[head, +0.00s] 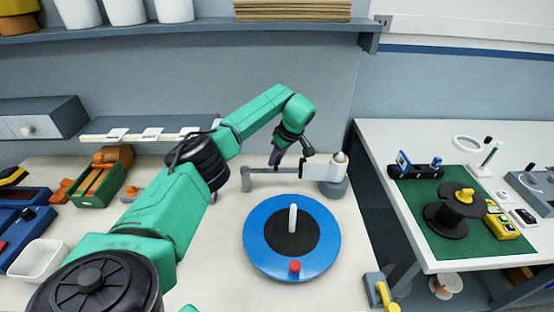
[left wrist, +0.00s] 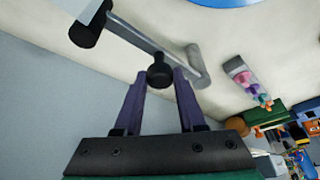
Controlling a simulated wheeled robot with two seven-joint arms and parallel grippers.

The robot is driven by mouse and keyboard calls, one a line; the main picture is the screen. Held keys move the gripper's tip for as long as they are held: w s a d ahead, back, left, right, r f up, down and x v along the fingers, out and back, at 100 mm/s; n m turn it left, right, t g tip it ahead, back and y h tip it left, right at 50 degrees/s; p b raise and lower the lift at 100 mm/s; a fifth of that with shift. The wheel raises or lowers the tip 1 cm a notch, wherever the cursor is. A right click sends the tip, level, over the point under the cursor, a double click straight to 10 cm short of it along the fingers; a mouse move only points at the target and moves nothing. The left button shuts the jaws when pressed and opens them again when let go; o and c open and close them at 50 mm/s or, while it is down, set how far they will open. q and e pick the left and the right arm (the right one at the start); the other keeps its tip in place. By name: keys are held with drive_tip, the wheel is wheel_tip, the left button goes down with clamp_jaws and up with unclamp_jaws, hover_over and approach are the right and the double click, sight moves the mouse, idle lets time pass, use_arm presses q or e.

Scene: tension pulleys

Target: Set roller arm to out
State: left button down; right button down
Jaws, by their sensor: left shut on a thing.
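The roller arm (head: 279,171) is a thin grey bar at the back of the white bench, behind the blue disc. A short grey post (head: 246,178) stands at its left end, and its right end meets a white block (head: 317,171) on a grey round base. My left gripper (head: 275,158) comes down from above onto the bar. In the left wrist view its purple fingers (left wrist: 160,84) are shut around a black round knob (left wrist: 159,73) beside the grey bar (left wrist: 140,38). The fingertips are partly hidden in the head view. My right gripper is not in view.
A blue disc (head: 260,254) with a black centre, white peg and red knob lies in front of the arm. A green box (head: 95,196) and a white bin (head: 38,262) stand at left. A side table at right holds a black spool (head: 447,220) on a green mat.

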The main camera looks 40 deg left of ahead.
use_arm(q)
drive_tip(key=shift+w+r, duration=0.1)
drive_tip(key=shift+r, duration=0.1)
drive_tip(key=c, duration=0.7)
unclamp_jaws()
drive_tip(key=shift+o, duration=1)
drive_tip(key=shift+f, duration=0.15)
drive_tip(key=b+v, duration=0.2)
drive_tip(key=v, duration=1.2)
drive_tip(key=shift+r+b, duration=0.25)
drive_tip(key=shift+b, duration=0.1)
drive_tip(key=shift+d, duration=0.1)
